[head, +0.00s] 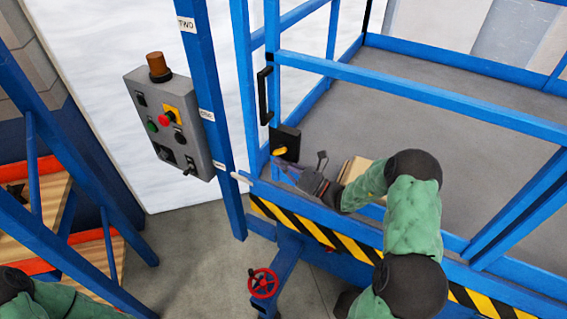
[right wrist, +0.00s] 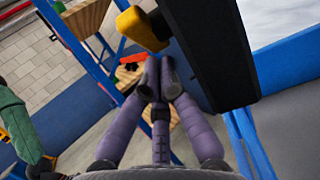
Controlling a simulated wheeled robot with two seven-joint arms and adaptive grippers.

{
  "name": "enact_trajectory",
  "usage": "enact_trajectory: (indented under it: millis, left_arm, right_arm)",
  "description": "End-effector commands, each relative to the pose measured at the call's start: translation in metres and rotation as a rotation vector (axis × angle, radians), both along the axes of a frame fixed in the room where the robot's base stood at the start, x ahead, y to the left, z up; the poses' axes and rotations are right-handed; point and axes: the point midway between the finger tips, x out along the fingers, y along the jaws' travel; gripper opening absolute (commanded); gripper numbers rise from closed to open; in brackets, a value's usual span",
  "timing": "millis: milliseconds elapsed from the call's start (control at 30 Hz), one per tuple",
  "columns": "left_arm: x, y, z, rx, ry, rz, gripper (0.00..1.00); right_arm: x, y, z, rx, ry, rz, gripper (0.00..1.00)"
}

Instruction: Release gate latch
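The gate latch is a black box (head: 286,142) with a yellow handle (head: 280,151), mounted on the blue gate post. In the right wrist view the black box (right wrist: 212,50) is large at the upper right, and the yellow handle (right wrist: 142,29) juts from its left side. My right gripper (head: 283,168) is just below the latch in the head view. Its purple fingers (right wrist: 158,66) come together at the tips, with nothing seen between them. The tips look apart from the yellow handle and below it. My left gripper is out of view; only part of my left arm shows at lower left.
A grey control box (head: 168,125) with buttons hangs left of a blue post (head: 205,90). A black pull handle (head: 264,95) sits above the latch. Blue gate rails (head: 420,90) and a yellow-black striped edge (head: 340,243) surround the platform. A red handwheel (head: 263,283) is below.

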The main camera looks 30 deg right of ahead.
Motion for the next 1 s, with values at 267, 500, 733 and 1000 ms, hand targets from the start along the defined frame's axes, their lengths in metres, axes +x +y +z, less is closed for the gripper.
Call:
enact_trajectory:
  millis: [267, 500, 733, 1000]
  left_arm:
    - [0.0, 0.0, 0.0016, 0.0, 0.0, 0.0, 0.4]
    - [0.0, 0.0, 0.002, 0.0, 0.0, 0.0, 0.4]
    - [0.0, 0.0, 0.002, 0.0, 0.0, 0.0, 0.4]
    - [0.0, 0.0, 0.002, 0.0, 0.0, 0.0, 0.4]
  right_arm:
    - [0.0056, 0.0031, -0.0006, -0.001, -0.001, 0.0, 0.0]
    - [0.0077, 0.0046, -0.0007, -0.001, -0.001, 0.0, 0.0]
    - [0.0084, 0.0049, -0.0009, -0.001, -0.001, 0.0, 0.0]
    - [0.0084, 0.0049, -0.0009, -0.001, -0.001, 0.0, 0.0]
